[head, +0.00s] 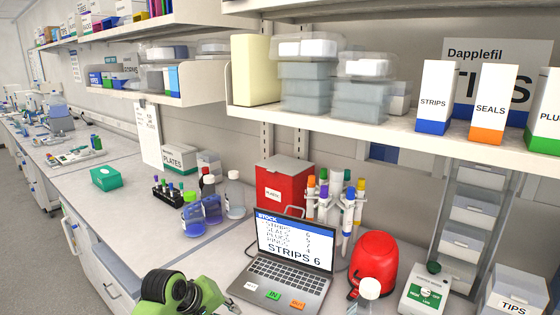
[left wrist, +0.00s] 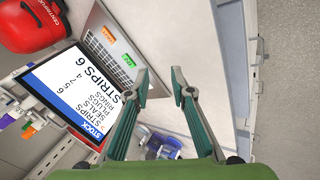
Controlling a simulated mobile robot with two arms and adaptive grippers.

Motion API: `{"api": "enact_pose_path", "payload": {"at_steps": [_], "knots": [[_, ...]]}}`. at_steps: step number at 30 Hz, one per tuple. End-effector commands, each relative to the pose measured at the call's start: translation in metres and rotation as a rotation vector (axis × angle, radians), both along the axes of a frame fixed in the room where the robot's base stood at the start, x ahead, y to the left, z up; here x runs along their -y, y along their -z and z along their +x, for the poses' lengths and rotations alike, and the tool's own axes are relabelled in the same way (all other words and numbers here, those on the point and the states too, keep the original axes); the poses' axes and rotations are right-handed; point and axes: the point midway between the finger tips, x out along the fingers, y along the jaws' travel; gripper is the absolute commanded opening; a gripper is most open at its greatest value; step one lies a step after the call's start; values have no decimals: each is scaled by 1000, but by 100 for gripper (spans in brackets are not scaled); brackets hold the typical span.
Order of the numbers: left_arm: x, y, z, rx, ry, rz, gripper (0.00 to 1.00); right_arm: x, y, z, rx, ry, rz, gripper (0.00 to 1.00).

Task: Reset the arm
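My left arm shows as a green and black link (head: 180,292) at the bottom of the head view, in front of the laptop and left of it. Its fingers cannot be made out there. My right arm and right gripper are in neither view.
An open laptop (head: 290,255) reading "STRIPS 6" stands on the bench, with a red centrifuge (head: 374,262) right of it. A loaded shelf (head: 400,125) overhangs.

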Motion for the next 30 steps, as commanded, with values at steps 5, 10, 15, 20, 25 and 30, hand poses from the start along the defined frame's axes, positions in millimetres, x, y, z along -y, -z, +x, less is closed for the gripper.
{"api": "enact_pose_path", "payload": {"at_steps": [5, 10, 15, 20, 25, 30], "knots": [[-12, 62, -86, 2, 143, 155, 22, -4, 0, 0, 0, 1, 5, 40], [-26, 96, -170, -4, 282, 295, 22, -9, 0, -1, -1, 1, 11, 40], [-41, 107, -245, -12, 407, 413, 22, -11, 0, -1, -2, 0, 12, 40], [-52, 106, -290, -24, 486, 484, 22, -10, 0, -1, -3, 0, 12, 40], [-60, 101, -327, -36, 552, 537, 22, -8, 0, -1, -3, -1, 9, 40], [-68, 94, -357, -49, 608, 582, 22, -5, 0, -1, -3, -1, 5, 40]]}}
